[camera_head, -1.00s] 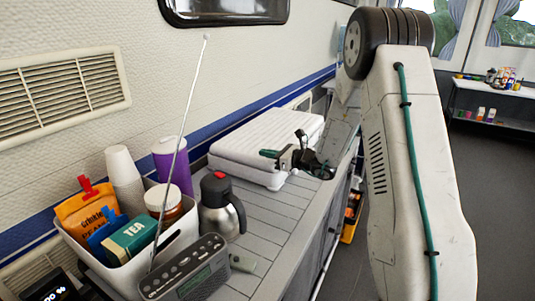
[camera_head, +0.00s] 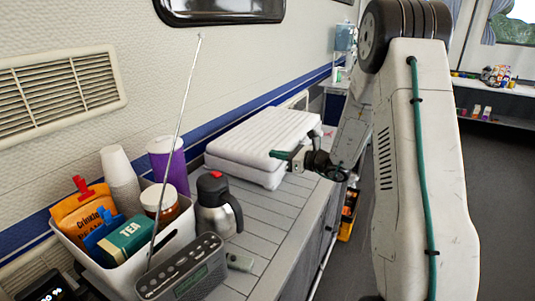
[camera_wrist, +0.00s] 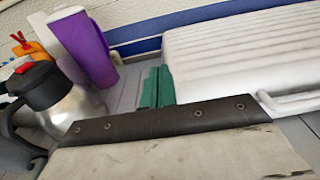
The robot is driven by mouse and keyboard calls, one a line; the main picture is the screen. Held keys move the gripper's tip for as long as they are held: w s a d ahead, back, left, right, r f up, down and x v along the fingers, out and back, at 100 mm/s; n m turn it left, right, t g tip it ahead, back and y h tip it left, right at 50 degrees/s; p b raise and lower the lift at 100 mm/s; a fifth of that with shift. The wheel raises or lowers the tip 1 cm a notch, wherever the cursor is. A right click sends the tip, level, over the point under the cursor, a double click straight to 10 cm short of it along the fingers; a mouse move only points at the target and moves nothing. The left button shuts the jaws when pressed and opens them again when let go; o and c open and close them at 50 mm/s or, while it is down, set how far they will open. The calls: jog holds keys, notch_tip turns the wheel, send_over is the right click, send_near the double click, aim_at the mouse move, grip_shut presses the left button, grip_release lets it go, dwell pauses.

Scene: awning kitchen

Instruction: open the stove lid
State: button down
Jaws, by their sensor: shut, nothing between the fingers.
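The stove is a white box on the grey counter. Its ribbed lid (camera_head: 258,133) lies down over the white base (camera_head: 246,173), and it also shows at the upper right of the wrist view (camera_wrist: 235,55). My gripper (camera_head: 277,154) has green fingers that are shut and empty. In the head view it is at the lid's near right edge. In the wrist view the shut fingers (camera_wrist: 156,87) show just left of the lid's edge. I cannot tell whether they touch it. A pale rim or handle bar (camera_wrist: 288,103) runs along the lid's lower edge there.
A steel flask (camera_head: 217,205), a purple cup (camera_head: 167,163), a white bin (camera_head: 178,236) of groceries and a radio (camera_head: 183,270) with a tall antenna stand left of the stove. The plank counter (camera_head: 263,219) before the stove is mostly clear. The wall is close behind.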

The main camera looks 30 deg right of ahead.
jog(key=shift+h, duration=0.5)
jog(key=d+f, duration=0.2)
jog(key=d, duration=0.5)
jog(key=s+d+f, duration=0.1)
jog(key=d+f, duration=0.2)
jog(key=d, duration=0.4)
jog(key=s+d+f, duration=0.1)
jog(key=d+f, duration=0.1)
jog(key=d, duration=0.5)
jog(key=shift+d+f, duration=0.2)
jog(key=shift+w+d+r+g, duration=0.15)
jog(key=shift+w+r+g, duration=0.1)
jog(key=shift+w+g, duration=0.05)
jog(key=shift+w+a+y, duration=0.15)
jog(key=shift+a+y, duration=0.05)
jog(key=shift+y, duration=0.1)
jog(key=x, duration=0.9)
jog(key=shift+w+a, duration=0.15)
jog(key=shift+w, duration=0.05)
